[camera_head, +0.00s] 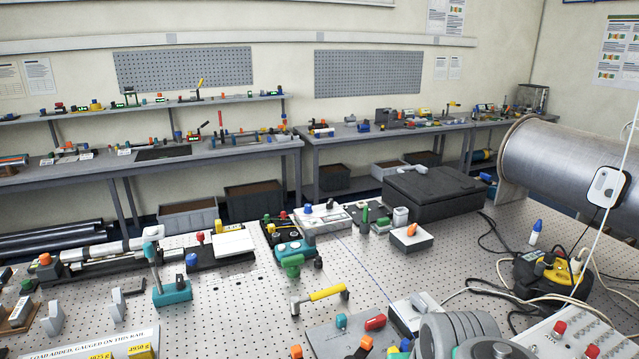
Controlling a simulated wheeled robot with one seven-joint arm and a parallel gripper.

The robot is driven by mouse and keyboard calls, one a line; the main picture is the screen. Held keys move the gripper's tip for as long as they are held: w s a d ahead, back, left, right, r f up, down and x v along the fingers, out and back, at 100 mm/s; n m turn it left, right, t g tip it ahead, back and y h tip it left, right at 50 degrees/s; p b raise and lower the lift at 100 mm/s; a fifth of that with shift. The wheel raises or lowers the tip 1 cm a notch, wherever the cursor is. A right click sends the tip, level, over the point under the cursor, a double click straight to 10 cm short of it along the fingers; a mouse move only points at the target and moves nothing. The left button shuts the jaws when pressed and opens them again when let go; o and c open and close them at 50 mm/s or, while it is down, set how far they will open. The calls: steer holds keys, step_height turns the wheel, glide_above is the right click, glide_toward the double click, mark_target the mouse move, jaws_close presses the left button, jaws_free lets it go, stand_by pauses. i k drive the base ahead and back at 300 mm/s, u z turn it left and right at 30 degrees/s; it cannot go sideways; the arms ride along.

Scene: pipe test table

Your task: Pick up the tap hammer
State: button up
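I cannot pick out the tap hammer with certainty. The closest match is an upright teal-handled tool (152,256) with a pale, rounded top, left of centre on the perforated table (240,325). It stands at a teal block (172,293); I cannot tell whether the two are joined. My gripper is not in view.
A large grey drum (560,165) and a black case (433,192) stand at the right. Grey round parts (455,330) crowd the front edge. Cables run around a yellow-black device (552,272). Clear perforated surface shows around the centre. Benches line the back wall.

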mark_target(294, 302)
steer(key=u, duration=0.2)
steer(key=k, duration=0.5)
steer(key=u, duration=1.5)
steer(key=i, duration=0.7)
steer(key=u, duration=0.05)
